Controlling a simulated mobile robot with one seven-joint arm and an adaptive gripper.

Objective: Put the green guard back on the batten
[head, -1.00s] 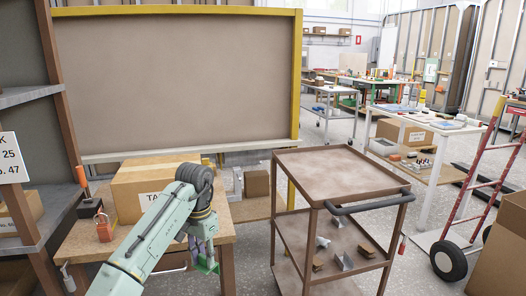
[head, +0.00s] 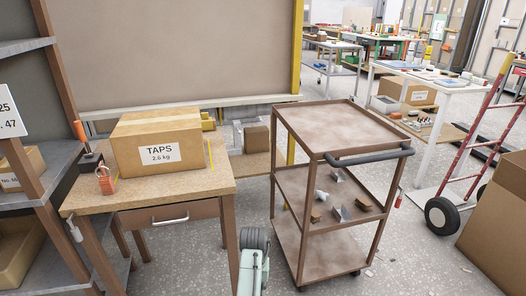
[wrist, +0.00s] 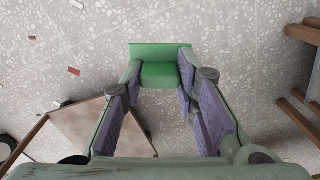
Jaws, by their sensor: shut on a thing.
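The green guard (wrist: 160,52) is held between the fingertips of my gripper (wrist: 160,72) in the wrist view, above the speckled floor. It looks like a short green piece with a flat face and a lip at its far edge. The fingers are closed on its two sides. In the head view only part of my arm shows at the bottom edge, and the gripper and guard are out of frame. I cannot pick out the batten for certain in either view.
A brown three-tier trolley (head: 340,128) stands right of centre with small brackets on its middle shelf. A workbench (head: 205,188) at left carries a TAPS box (head: 150,125) and a red padlock (head: 106,182). A red hand truck (head: 480,150) stands at right. Grey floor lies between.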

